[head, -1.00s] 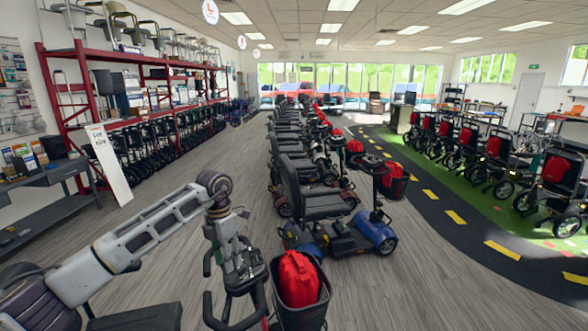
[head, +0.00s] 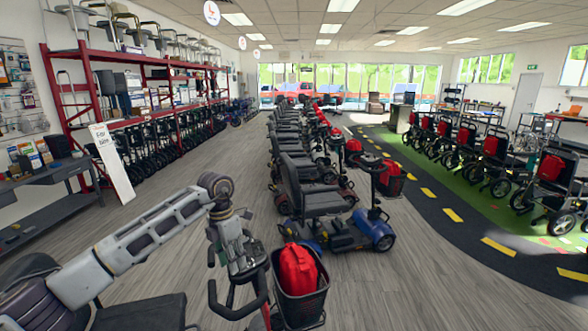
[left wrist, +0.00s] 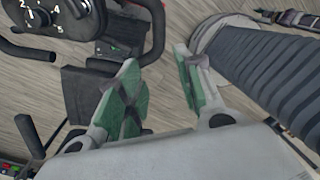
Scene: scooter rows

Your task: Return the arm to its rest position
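My left arm reaches in from the left in the head view, and its gripper (head: 243,262) hangs pointing down over the handlebar of the nearest scooter. In the left wrist view the gripper's two green-padded fingers (left wrist: 162,88) stand apart with only floor showing between them, so it is open and empty. The scooter's dark tiller head with a numbered dial (left wrist: 58,14) and black handles lies just beside the fingers. I cannot tell whether the gripper touches it. My right gripper is not in view.
A red bag (head: 298,268) sits in the nearest scooter's black basket (head: 303,306). A row of scooters (head: 325,205) stretches ahead. Red shelving (head: 95,115) and a grey bench (head: 50,210) stand at left. Open wooden floor (head: 175,170) lies between. Wheelchairs stand at right.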

